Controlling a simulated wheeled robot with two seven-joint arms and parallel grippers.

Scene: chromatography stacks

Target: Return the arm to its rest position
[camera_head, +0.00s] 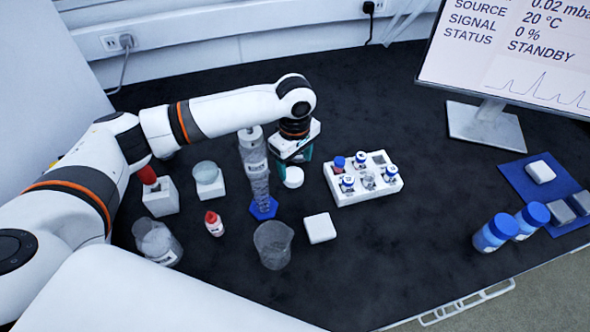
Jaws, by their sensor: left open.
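My left arm comes in from the left and reaches over the dark bench (400,240). Its gripper (291,160) points down behind a small round white item (293,177), just right of a tall graduated cylinder (256,170) on a blue base. The gripper is open. I cannot tell whether its fingers touch the round item, and the far finger is partly hidden. A white vial rack (364,196) with several capped vials stands apart to the gripper's right. My right gripper is not in view.
Left of the gripper stand white blocks (160,197), a small red-capped bottle (214,224) and beakers (272,245). A white square block (320,228) lies in front. Blue-capped bottles (495,233), a blue mat (533,187) and a monitor (510,50) are at right. The bench's front middle is clear.

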